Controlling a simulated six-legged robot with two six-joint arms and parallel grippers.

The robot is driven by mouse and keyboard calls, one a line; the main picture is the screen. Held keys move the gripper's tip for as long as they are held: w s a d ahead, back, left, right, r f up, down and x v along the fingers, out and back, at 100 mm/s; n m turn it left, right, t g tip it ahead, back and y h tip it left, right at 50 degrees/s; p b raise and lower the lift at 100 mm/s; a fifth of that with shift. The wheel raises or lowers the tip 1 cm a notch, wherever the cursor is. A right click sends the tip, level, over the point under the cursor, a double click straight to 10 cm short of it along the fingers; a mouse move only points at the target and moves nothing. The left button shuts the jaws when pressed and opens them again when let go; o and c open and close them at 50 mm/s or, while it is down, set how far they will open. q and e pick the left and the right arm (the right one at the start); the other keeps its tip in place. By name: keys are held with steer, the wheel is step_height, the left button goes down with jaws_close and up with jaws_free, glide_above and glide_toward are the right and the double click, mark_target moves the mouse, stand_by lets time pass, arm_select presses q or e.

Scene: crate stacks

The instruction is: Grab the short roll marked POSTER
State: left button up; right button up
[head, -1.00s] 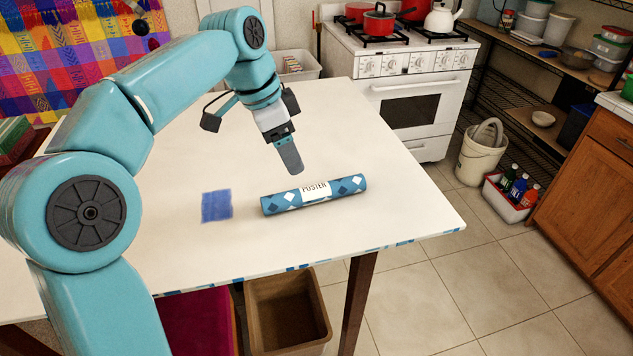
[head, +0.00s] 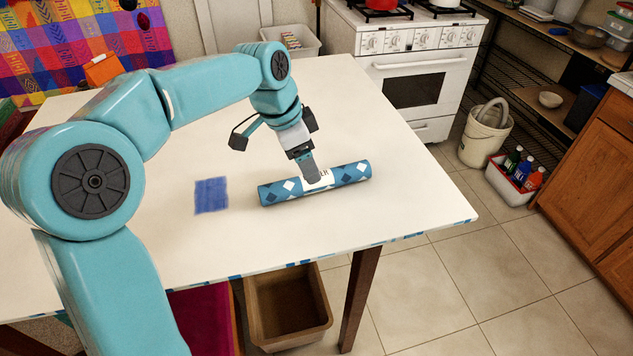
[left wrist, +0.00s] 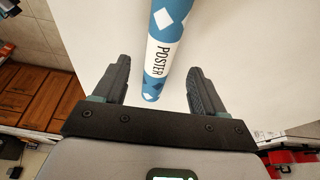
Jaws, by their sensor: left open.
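The short roll marked POSTER (head: 345,175) is blue with white diamonds and a white label. It lies on the white table, right of a blue square patch (head: 211,195). My left gripper (head: 312,177) is over the label in the head view and hides part of the lettering. In the left wrist view the roll (left wrist: 163,55) runs between the two open fingers of my left gripper (left wrist: 160,85), with a gap on each side. I cannot tell whether the fingertips are level with the roll. My right gripper is not in view.
The white table (head: 370,120) is clear around the roll. A brown bin (head: 290,308) stands below its front edge. A white stove (head: 418,85) is behind. A bucket (head: 486,133) and a bottle crate (head: 512,180) stand on the floor at right.

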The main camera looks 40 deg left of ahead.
arm_select(q)
steer(key=shift+d+f, duration=0.1)
steer(key=shift+f, duration=0.5)
steer(key=x, duration=0.4)
steer(key=shift+w+d, duration=0.1)
steer(key=shift+w, duration=0.2)
steer(key=shift+f, duration=0.25)
steer(key=c, duration=1.2)
